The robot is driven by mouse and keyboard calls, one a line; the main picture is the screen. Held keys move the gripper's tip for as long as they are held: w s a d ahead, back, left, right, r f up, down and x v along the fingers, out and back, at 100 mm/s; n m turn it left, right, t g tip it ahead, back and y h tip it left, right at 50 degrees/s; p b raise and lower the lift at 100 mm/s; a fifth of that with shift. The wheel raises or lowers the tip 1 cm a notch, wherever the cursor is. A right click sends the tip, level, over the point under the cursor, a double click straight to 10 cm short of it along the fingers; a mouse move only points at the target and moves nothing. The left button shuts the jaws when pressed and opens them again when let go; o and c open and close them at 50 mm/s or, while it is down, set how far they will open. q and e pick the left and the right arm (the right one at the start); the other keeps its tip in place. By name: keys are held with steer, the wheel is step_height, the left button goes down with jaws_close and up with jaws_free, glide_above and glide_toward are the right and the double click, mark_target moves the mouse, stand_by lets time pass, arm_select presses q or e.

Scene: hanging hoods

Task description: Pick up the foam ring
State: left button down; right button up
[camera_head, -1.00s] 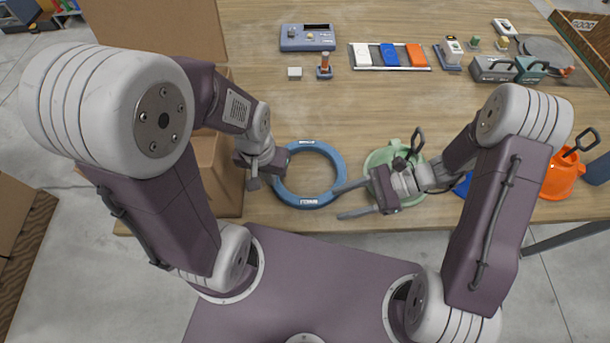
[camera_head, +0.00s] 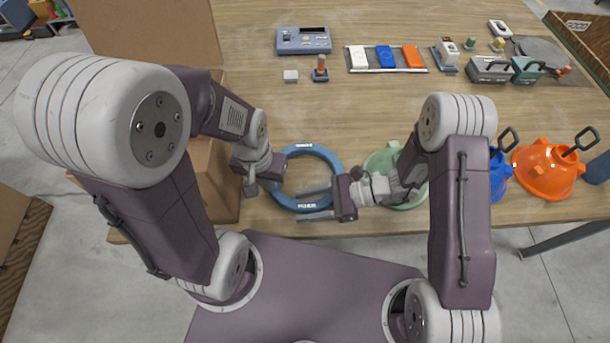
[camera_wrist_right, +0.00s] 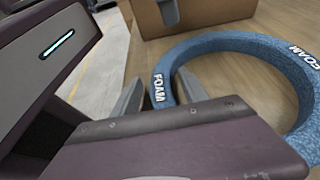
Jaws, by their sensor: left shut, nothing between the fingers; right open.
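The blue foam ring (camera_head: 330,156) lies flat on the wooden table near its front edge, with white lettering on it. In the right wrist view the ring (camera_wrist_right: 240,42) reads "FOAM" in two places. My right gripper (camera_head: 315,203) is open, its fingers pointing left at the ring's near side. In the right wrist view the right gripper's fingers (camera_wrist_right: 158,98) show on either side of the ring's near band; contact cannot be told. My left gripper (camera_head: 251,188) is shut and empty, just left of the ring.
A cardboard box (camera_head: 215,180) stands left of the ring. A green hood (camera_head: 383,160) is partly hidden behind my right arm. An orange hood (camera_head: 545,170) and a blue hood (camera_head: 497,178) sit at the right. Bare table (camera_head: 345,115) lies behind the ring.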

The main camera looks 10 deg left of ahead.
jaws_close()
stand_by(0.3)
